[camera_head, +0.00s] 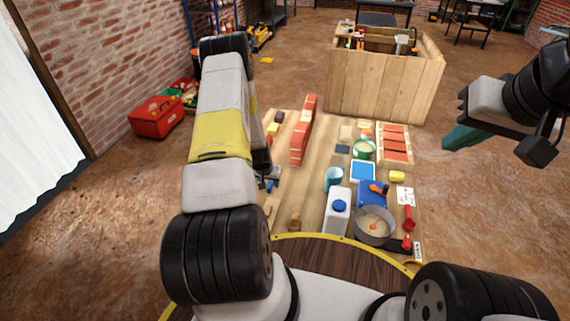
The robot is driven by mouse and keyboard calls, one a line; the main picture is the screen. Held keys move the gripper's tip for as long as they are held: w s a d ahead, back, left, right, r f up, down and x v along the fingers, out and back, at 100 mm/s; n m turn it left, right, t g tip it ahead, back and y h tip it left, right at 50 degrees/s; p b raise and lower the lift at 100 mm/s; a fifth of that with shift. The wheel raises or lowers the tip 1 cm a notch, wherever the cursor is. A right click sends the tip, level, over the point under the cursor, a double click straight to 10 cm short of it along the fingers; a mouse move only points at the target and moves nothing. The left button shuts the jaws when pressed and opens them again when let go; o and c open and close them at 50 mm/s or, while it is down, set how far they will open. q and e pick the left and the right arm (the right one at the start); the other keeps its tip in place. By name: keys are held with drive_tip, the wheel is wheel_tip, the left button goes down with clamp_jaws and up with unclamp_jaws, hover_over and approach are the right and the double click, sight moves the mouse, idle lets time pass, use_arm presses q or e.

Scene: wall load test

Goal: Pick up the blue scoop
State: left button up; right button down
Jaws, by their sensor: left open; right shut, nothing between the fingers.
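A small blue object (272,179), which looks like the blue scoop, lies on the pale wooden board (312,178) just right of my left arm. It is small and partly hidden, so its exact shape is unclear. My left gripper (262,162) points down beside it, mostly hidden behind its own arm. It is open, and I cannot tell whether it touches the blue object.
A red brick wall (303,130) stands on the board. A white jug (337,212), blue cup (333,179), grey pot (375,226), red scoop (409,222) and brick tray (395,148) crowd its right side. A wooden crate (385,88) stands behind; a red toolbox (156,117) is at left.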

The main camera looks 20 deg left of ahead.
use_arm(q)
drive_tip(key=shift+x, duration=0.8)
clamp_jaws()
drive_tip(key=shift+r, duration=0.15)
drive_tip(key=shift+r, duration=0.6)
wheel_tip(320, 180, up, 2)
drive_tip(key=shift+r, duration=0.2)
drive_tip(key=s+d, duration=0.2)
drive_tip(key=s, duration=0.2)
drive_tip(key=s+d, duration=0.3)
drive_tip(key=s, duration=0.2)
drive_tip(key=s+d+r, duration=0.1)
drive_tip(key=s+d, duration=0.1)
drive_tip(key=s, duration=0.3)
drive_tip(key=shift+d+r, duration=0.1)
drive_tip(key=shift+d, duration=0.1)
